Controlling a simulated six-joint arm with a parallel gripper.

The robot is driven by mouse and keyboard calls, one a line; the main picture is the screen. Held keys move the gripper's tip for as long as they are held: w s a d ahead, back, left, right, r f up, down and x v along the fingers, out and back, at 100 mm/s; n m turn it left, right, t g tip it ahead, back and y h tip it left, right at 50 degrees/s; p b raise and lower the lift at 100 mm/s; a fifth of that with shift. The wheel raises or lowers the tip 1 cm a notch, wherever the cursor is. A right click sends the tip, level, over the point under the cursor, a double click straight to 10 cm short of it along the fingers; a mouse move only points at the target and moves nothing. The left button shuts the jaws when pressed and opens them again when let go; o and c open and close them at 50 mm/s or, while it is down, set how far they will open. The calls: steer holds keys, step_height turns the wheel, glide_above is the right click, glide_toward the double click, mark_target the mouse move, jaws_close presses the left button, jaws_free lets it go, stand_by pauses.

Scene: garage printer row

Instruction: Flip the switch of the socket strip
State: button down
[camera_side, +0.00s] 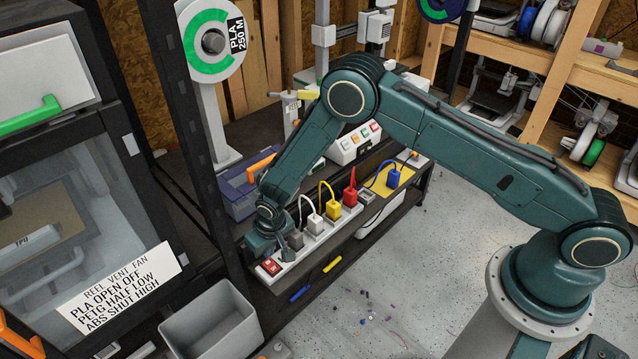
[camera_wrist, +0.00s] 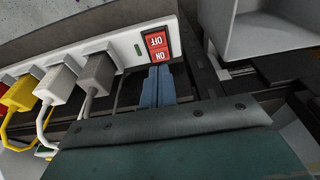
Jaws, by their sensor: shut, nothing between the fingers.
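The white socket strip (camera_side: 288,265) runs along the front edge of the bench; it also shows in the wrist view (camera_wrist: 128,52). Its red rocker switch (camera_side: 271,266) sits at the near left end. In the wrist view the switch (camera_wrist: 156,44) shows white OFF and ON lettering, with ON nearest my fingers. Which half is pressed in I cannot tell. My gripper (camera_wrist: 158,79) is shut and empty, with blue-grey fingertips close by the ON end; contact is unclear. In the side view my gripper (camera_side: 268,246) is beside the strip's switch end, its tips partly hidden.
Grey (camera_side: 295,239), white (camera_side: 315,223), yellow (camera_side: 333,210) and red (camera_side: 350,196) plugs stand in the strip beyond the switch. A blue plug (camera_side: 393,177) is farther along. An open grey bin (camera_side: 210,325) stands below left. A printer enclosure (camera_side: 70,200) is left.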

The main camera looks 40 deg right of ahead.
mark_target(268, 262)
steer(key=shift+x, duration=1.9)
steer(key=shift+w+f, duration=0.1)
steer(key=shift+f, duration=0.05)
steer(key=shift+s, duration=0.8)
steer(key=shift+r, duration=0.35)
steer(key=w+v, duration=0.3)
steer(key=v, duration=1)
steer(key=shift+r, duration=0.5)
steer(key=shift+s, duration=0.1)
